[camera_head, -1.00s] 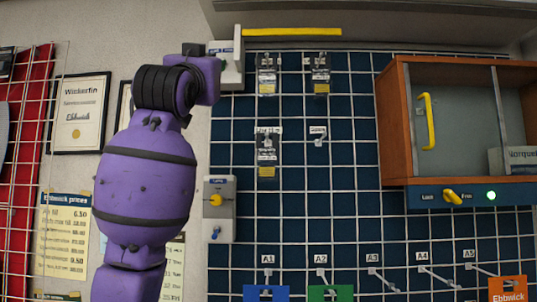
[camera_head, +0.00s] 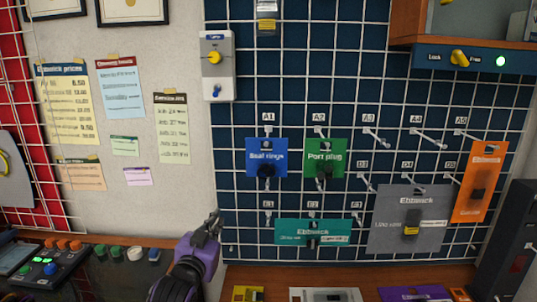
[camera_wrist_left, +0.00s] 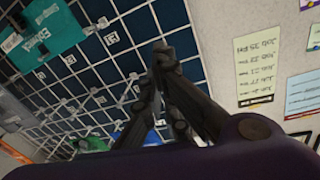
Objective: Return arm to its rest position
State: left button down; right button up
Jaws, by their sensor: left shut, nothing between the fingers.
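My left gripper (camera_head: 212,224) is low in the head view, in front of the pale wall just left of the blue grid panel's lower left corner. Its purple wrist (camera_head: 190,268) comes up from the bottom edge. In the left wrist view the dark fingers (camera_wrist_left: 162,50) meet at their tips, with nothing between them. They touch nothing that I can make out. My right gripper does not show.
The blue grid panel (camera_head: 340,100) carries hanging packs, such as the blue one (camera_head: 267,160), the green one (camera_head: 325,160) and the grey one (camera_head: 410,240). A wall switch box (camera_head: 217,65) is above. A button console (camera_head: 50,265) stands at lower left. Items lie along the bottom ledge.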

pick_arm(q)
jog(key=s+a+f+n+g+y, duration=0.25)
jog(key=s+f+g, duration=0.35)
jog(key=s+f, duration=2.2)
jog(key=s+a+f+n+g, duration=0.1)
jog(key=s+a+f+g, duration=0.1)
jog(key=s+f, duration=0.9)
jog(key=s, duration=0.3)
jog(key=shift+s+a+g, duration=0.15)
jog(key=shift+a+g, duration=0.05)
jog(key=shift+g, duration=0.1)
